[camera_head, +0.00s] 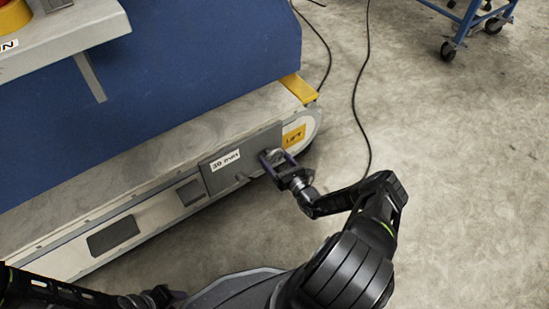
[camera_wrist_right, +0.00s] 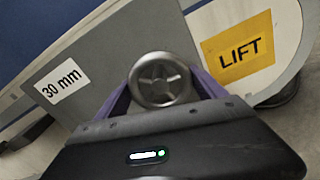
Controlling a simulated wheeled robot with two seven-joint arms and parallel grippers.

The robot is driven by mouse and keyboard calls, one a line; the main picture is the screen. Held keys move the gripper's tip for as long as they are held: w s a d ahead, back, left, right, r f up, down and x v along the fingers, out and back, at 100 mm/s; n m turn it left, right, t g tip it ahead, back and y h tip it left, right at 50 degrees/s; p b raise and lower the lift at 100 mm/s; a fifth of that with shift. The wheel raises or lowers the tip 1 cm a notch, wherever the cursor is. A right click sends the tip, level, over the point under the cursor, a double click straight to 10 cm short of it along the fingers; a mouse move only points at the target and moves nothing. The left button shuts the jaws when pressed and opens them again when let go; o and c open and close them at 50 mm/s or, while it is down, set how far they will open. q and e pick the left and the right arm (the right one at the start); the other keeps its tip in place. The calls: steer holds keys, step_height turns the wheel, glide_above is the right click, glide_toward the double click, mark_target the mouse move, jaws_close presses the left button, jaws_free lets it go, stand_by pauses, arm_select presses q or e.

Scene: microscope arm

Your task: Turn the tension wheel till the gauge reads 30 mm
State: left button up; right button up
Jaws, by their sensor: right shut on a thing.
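The tension wheel, a small grey metal handwheel (camera_wrist_right: 163,80), is on a grey plate (camera_wrist_right: 110,58) on the machine's side. My right gripper (camera_head: 283,166) reaches it from the right, with its purple fingers (camera_wrist_right: 208,88) on either side of the wheel, shut on it. A white label reading "30 mm" (camera_head: 225,160) is on the plate left of the wheel; it also shows in the right wrist view (camera_wrist_right: 61,82). I see no gauge needle or scale. My left arm shows at the lower left of the head view; its gripper fingers are not visible.
A yellow "LIFT" label (camera_head: 293,137) is right of the wheel. The conveyor-like bed (camera_head: 130,170) runs along a blue machine body (camera_head: 200,75). A black cable (camera_head: 357,90) lies on the open floor to the right. A blue wheeled cart (camera_head: 468,22) stands at the far right.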

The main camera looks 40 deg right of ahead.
stand_by(0.4)
steer(key=o, duration=1.3)
steer(key=shift+o, duration=0.2)
steer(key=s+p, duration=0.2)
steer(key=s, duration=0.6)
